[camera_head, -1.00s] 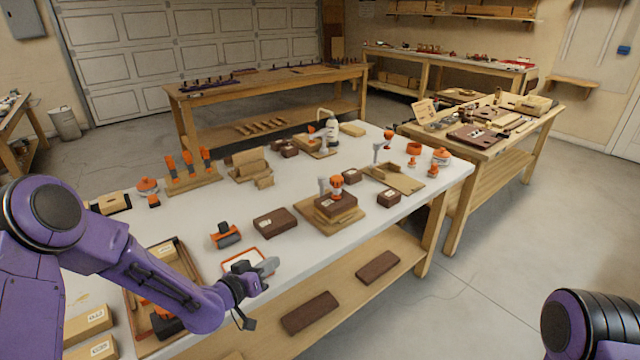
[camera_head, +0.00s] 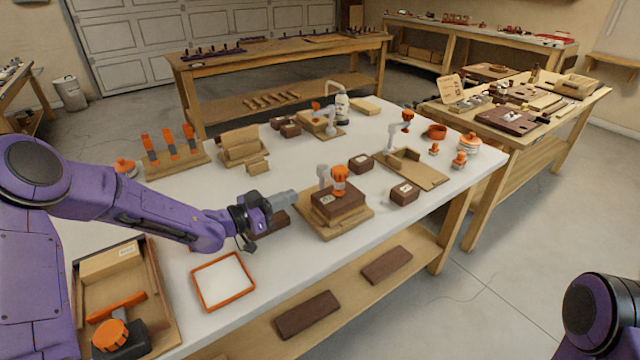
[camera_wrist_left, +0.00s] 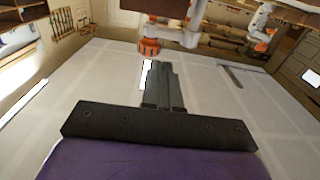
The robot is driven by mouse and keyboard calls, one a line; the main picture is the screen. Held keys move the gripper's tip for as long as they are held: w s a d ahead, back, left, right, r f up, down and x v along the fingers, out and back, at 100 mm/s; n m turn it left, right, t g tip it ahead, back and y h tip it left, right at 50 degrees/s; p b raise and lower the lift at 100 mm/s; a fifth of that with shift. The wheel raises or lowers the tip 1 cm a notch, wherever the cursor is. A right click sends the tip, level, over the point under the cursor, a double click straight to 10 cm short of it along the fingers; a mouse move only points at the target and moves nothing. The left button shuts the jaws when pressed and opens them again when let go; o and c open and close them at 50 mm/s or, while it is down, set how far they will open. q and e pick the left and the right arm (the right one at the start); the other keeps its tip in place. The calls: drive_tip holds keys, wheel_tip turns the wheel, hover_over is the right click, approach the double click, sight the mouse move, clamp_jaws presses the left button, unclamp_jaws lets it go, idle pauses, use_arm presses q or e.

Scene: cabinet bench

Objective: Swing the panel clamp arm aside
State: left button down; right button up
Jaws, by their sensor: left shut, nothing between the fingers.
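The panel clamp stands on a wooden base (camera_head: 310,225) at the middle of the white bench. Its pale arm (camera_head: 322,177) carries an orange tip (camera_head: 340,181) over stacked brown and wooden blocks (camera_head: 338,200). My left gripper (camera_head: 290,197) is shut and empty, just left of these blocks and apart from the clamp arm in the picture. In the left wrist view, the closed fingers (camera_wrist_left: 163,85) point at the clamp, whose orange tip (camera_wrist_left: 150,47) shows just beyond them. My right gripper is out of view.
A second clamp with a raised orange tip (camera_head: 408,116) stands farther right. A dark block lies partly hidden behind my left gripper. An orange-rimmed tray (camera_head: 222,283) sits at the front, and small brown blocks (camera_head: 404,194) lie to the right.

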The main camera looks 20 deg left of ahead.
sight(331, 180)
use_arm(q)
drive_tip(key=x, duration=0.5)
drive_tip(key=p+x, duration=0.1)
drive_tip(key=x, duration=0.4)
drive_tip(key=shift+w+f, duration=0.25)
drive_tip(key=shift+w, duration=0.1)
drive_tip(key=shift+a, duration=0.1)
